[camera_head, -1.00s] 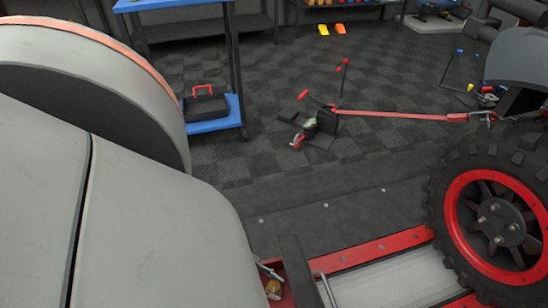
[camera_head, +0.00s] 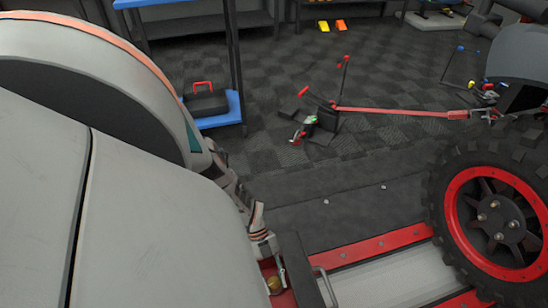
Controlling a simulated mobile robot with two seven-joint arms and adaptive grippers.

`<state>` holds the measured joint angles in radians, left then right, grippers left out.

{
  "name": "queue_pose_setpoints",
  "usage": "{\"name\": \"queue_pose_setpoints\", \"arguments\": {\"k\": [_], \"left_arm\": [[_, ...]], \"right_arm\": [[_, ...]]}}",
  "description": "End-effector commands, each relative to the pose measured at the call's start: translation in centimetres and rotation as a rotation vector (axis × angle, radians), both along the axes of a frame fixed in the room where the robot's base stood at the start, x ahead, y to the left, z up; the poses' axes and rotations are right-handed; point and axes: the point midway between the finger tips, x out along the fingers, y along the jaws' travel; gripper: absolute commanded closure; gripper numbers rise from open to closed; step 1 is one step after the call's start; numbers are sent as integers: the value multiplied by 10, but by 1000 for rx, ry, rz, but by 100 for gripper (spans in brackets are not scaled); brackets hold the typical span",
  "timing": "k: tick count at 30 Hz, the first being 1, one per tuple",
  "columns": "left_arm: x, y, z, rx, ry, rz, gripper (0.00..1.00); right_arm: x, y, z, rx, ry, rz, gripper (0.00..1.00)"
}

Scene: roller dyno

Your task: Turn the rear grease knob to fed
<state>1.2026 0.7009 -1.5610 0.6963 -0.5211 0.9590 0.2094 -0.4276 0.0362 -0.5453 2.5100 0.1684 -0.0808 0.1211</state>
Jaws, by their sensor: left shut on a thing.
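My left gripper (camera_head: 266,248) shows partly past the edge of my large grey arm links, above the red frame at the bottom centre. Its fingers point down and are shut on the small rear grease knob, whose grip is mostly hidden by them. A brass fitting (camera_head: 274,285) shows just below the fingertips, with a pale metal bar beside it. The knob's pointer and any fed mark are too small or hidden to read. My right gripper is not in view.
A dark upright plate (camera_head: 299,268) and a metal handle (camera_head: 324,286) stand close right of the gripper. The red roller frame (camera_head: 375,245) runs right to a big tyre with a red rim (camera_head: 500,218). A red strap (camera_head: 400,112) crosses behind, above open dark floor.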

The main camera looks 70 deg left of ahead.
Motion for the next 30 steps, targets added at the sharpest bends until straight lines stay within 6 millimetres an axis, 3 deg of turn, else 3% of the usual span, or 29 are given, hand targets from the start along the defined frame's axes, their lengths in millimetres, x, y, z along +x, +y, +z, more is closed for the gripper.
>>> {"name": "queue_pose_setpoints", "arguments": {"k": [12, 30], "left_arm": [[1, 0, 0, 2, -2, -208, 89], [-1, -1, 0, -1, -1, -242, 89]], "right_arm": [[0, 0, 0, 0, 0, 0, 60], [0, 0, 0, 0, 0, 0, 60]]}}
